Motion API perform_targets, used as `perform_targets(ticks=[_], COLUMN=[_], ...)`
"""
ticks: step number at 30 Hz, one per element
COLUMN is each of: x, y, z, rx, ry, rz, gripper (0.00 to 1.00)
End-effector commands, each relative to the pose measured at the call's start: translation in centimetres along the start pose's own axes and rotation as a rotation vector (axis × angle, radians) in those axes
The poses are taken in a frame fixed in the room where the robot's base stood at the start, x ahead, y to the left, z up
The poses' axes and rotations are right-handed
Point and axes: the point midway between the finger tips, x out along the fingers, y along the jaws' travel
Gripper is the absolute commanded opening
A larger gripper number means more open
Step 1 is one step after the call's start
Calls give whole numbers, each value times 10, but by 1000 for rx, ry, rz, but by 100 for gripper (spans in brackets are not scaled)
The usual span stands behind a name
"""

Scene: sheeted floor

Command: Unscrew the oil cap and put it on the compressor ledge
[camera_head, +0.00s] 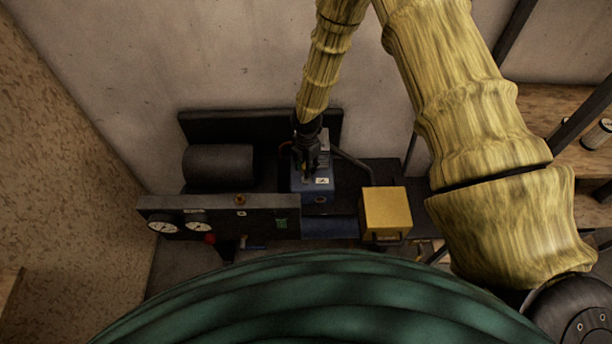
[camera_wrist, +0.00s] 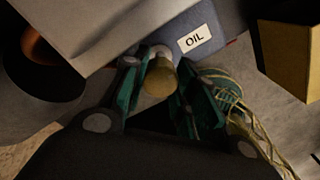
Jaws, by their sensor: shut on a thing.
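The oil cap (camera_wrist: 160,80) is a small brass-yellow knob between my fingers in the wrist view. A pale round neck shows right behind it, against the blue compressor block (camera_wrist: 222,25) beside the "OIL" label (camera_wrist: 195,39). I cannot tell whether the cap is still threaded on. My gripper (camera_wrist: 158,98) is shut on the cap, with one green-padded finger on each side. In the head view my gripper (camera_head: 308,170) reaches down to the front of the blue block (camera_head: 327,192) and hides the cap. I cannot tell which surface is the compressor ledge.
A black cylinder (camera_head: 218,166) lies left of the block. A grey front panel (camera_head: 262,222) carries two gauges (camera_head: 163,224) and a red knob (camera_head: 210,238). A yellow box (camera_head: 386,208) stands close on the right. Green coiled material (camera_wrist: 226,90) lies below the block.

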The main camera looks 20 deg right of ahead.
Motion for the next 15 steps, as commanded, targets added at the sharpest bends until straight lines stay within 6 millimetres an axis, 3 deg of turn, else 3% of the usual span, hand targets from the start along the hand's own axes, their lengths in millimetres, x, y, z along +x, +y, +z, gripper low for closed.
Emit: perform_targets(ticks=[15], x=[-22], y=[0], z=[0], rx=[0], ry=[0], rz=[0], gripper=[0])
